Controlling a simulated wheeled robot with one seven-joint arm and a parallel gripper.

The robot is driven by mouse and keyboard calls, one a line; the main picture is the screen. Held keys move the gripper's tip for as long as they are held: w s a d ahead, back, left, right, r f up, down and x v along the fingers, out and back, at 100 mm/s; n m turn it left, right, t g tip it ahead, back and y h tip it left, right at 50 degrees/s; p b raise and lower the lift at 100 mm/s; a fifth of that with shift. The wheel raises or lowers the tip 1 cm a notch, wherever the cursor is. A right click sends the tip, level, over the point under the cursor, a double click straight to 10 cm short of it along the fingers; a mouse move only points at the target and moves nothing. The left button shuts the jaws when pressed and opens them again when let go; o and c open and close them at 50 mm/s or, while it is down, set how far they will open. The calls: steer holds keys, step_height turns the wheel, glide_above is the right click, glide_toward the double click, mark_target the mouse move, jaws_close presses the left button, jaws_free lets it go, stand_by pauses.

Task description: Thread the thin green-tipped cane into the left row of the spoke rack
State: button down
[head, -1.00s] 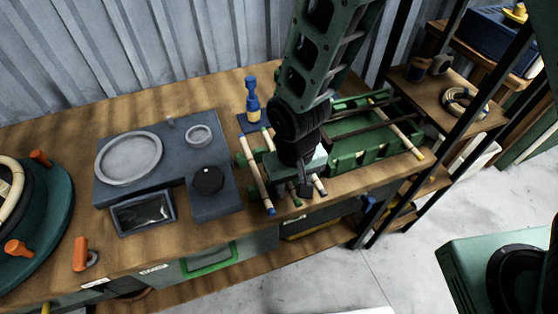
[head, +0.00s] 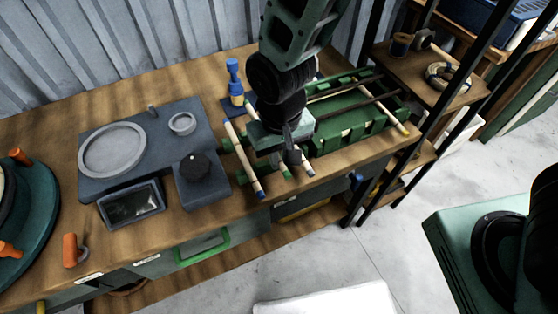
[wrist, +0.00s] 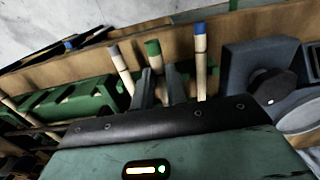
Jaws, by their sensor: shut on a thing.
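My gripper (head: 287,158) is shut on the thin green-tipped cane (head: 284,170), near its front end. In the wrist view the green-tipped cane (wrist: 153,50) rises between the dark fingers (wrist: 156,85). A blue-tipped cane (head: 244,158) lies to its left and a grey-tipped cane (head: 307,164) to its right; both look apart from the fingers. The green rack (head: 345,133) is just right of the gripper, with dark rods across it and a yellow-tipped cane (head: 391,116) at its right end. My wrist hides the far part of the held cane and the rack's left end.
A grey station with a ring plate (head: 112,150), a screen (head: 132,204) and a black knob (head: 194,166) stands left on the bench. A blue bottle-shaped tool (head: 234,80) stands behind the canes. Black shelf posts (head: 400,130) rise at the right.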

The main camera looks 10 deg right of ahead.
step_height(320, 180, up, 8)
steer(key=shift+f+p, duration=0.2)
steer(key=shift+p, duration=0.35)
step_height(320, 180, up, 4)
steer(key=p, duration=0.3)
steer(key=shift+f, duration=0.1)
steer(key=shift+f+p, duration=0.1)
steer(key=shift+p, duration=0.2)
